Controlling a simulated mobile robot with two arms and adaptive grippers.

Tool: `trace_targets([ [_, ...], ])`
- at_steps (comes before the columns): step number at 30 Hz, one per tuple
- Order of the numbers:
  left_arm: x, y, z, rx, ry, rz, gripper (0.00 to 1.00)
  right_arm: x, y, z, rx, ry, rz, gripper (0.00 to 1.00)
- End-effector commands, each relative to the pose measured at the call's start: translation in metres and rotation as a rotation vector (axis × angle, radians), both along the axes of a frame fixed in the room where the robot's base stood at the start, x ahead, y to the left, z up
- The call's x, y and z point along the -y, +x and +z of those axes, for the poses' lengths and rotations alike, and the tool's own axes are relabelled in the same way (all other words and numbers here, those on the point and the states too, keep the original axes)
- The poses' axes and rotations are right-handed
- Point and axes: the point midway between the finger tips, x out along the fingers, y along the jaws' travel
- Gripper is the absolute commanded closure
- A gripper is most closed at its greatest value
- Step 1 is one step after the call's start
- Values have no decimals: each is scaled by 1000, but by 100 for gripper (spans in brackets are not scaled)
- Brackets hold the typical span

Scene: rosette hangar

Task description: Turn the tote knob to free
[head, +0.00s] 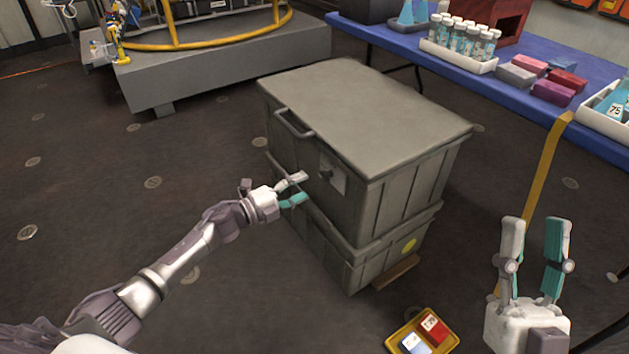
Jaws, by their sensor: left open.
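Two grey totes are stacked mid-view; the upper tote (400,195) has a closed flat lid (360,110) and a bar handle (293,125) on its front. A small dark knob (326,173) sits on a light plate (334,182) on that front; its setting is too small to read. My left gripper (298,187) is open and empty, just left of and below the knob in the picture, apparently not touching it. My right gripper (535,222) points up, open and empty, right of the totes.
The lower tote (375,265) carries a yellow round mark. A yellow tray (396,343) with small boxes is at bottom. A blue table (425,50) with vials and coloured blocks stands back right. A grey plinth (220,65) with a yellow ring is behind. Floor left is clear.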

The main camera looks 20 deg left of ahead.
Motion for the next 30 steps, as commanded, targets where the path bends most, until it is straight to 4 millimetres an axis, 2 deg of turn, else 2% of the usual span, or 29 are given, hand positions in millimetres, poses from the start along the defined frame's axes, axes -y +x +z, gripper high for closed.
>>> trace_targets([
  [3, -16, -20, -1, -2, 2, 0, 38, 0, 0, 0, 0, 0, 0, 60],
  [9, -31, -40, 0, 0, 0, -1, 38, 0, 0, 0, 0, 0, 0, 60],
  [26, -35, -44, 0, 1, -1, 0, 38, 0, 0, 0, 0, 0, 0, 60],
  [29, -30, -46, 1, 0, -14, -5, 38, 0, 0, 0, 0, 0, 0, 60],
  [30, -22, -49, 3, -1, -36, -13, 38, 0, 0, 0, 0, 0, 0, 60],
])
